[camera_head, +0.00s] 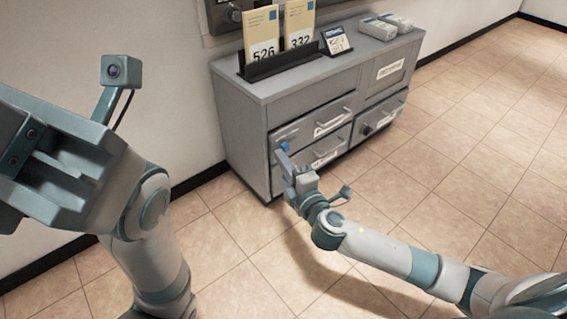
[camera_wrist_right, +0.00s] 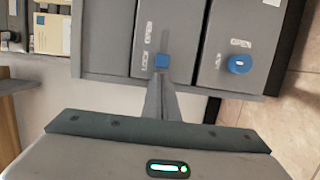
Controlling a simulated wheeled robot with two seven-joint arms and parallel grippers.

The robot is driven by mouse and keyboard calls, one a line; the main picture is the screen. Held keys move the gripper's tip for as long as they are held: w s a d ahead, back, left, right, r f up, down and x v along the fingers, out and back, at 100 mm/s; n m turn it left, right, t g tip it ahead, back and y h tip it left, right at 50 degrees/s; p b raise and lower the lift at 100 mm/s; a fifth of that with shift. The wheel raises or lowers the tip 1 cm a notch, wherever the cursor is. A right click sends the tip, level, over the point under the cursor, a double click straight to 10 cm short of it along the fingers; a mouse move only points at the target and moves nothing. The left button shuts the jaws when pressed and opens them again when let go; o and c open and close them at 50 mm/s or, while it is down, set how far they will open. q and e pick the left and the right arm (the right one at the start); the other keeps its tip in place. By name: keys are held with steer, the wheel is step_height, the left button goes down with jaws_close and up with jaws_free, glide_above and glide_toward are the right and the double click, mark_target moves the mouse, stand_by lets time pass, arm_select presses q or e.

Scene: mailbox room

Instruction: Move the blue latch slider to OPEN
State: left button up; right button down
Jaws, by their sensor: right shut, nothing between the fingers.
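The blue latch slider (camera_wrist_right: 162,61) sits on a grey drawer front, at the lower end of its slot in the right wrist view. It also shows in the head view (camera_head: 284,146) at the left end of the upper drawer.
The grey cabinet (camera_head: 246,90) has drawer handles (camera_head: 337,118) protruding to the right of the slider. Cards numbered 526 (camera_head: 262,38) and 332 (camera_head: 299,24) stand on top. The tiled floor in front is clear.

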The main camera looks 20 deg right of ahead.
steer(key=shift+d, duration=0.15)
steer(key=shift+w+d, duration=0.3)
steer(key=shift+d, duration=0.4)
steer(key=shift+w+d, duration=0.25)
steer(key=shift+d, duration=0.5)
steer(key=shift+w+d, duration=0.3)
steer(key=shift+d, duration=0.4)
steer(key=shift+d+r, duration=0.1)
steer(key=shift+p, duration=0.3)
